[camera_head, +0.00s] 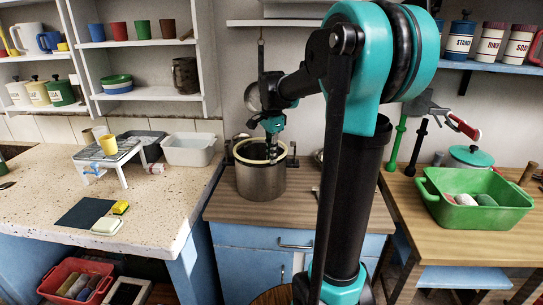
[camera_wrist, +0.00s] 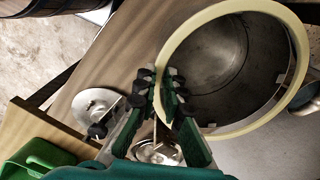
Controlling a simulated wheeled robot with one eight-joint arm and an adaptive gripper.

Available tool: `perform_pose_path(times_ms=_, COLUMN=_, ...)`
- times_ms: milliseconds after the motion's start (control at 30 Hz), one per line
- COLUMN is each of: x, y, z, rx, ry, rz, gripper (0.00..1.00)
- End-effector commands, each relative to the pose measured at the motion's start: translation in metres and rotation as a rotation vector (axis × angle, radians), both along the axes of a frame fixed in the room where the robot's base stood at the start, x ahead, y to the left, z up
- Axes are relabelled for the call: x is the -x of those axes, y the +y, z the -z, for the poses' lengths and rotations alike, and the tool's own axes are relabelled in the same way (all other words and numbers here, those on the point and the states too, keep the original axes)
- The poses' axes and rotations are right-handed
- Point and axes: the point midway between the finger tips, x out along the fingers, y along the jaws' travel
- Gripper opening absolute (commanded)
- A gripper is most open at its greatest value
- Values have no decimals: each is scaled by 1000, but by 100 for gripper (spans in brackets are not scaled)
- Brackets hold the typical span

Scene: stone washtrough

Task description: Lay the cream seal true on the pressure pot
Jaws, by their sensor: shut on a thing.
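The pressure pot (camera_head: 262,184) is a grey metal cylinder standing upright on the wooden top of the middle counter; its dark inside (camera_wrist: 220,60) shows in the wrist view. The cream seal (camera_head: 239,152) is a flat ring at the height of the pot's mouth.
Metal lids, one with a dark knob (camera_wrist: 97,108), lie beside the pot. A green basin (camera_head: 480,214) stands on the right table. A white tub (camera_head: 189,149) and small white stand (camera_head: 108,153) are on the left counter. Bare wood lies in front of the pot.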

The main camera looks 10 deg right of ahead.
Motion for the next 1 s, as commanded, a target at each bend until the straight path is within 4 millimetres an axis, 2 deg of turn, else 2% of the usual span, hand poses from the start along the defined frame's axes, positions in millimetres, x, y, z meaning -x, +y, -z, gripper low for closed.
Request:
perform_pose_path(times_ms=567, x=0, y=0, z=12, rx=0, ry=0, rz=0, gripper=0)
perform_pose_path(times_ms=1000, x=0, y=0, z=12, rx=0, ry=0, rz=0, gripper=0)
